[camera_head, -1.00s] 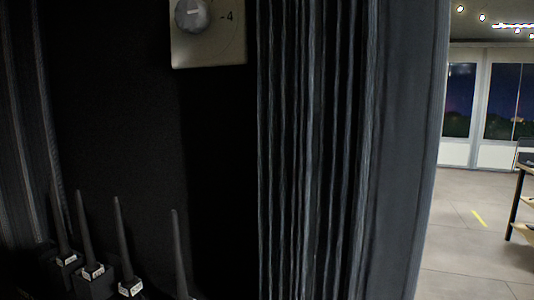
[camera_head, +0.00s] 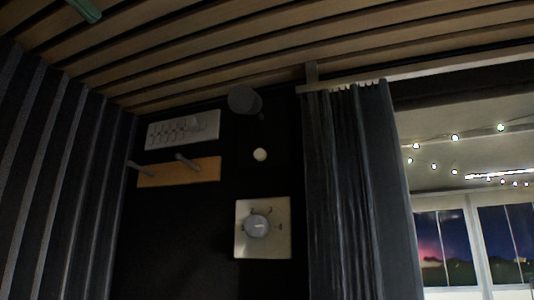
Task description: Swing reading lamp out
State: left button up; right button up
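A dark grey rounded fixture (camera_head: 243,99), which looks like the reading lamp, is high on the black back wall, just under the slatted ceiling. A short cylindrical part of it extends to the lower right. It is dim, so I cannot tell how its arm or joint is set. A small pale round knob (camera_head: 260,155) is on the wall below it. Neither of my grippers shows in the view.
A square pale panel with a dial (camera_head: 263,240) is lower on the wall. A wooden peg rail (camera_head: 180,173) and a white panel (camera_head: 184,130) are to the left. A dark curtain (camera_head: 345,190) hangs at right beside an opening. A green object (camera_head: 86,10) is at the ceiling.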

aim_at(242, 99)
jog(key=k+j, duration=0.65)
jog(key=k, duration=0.2)
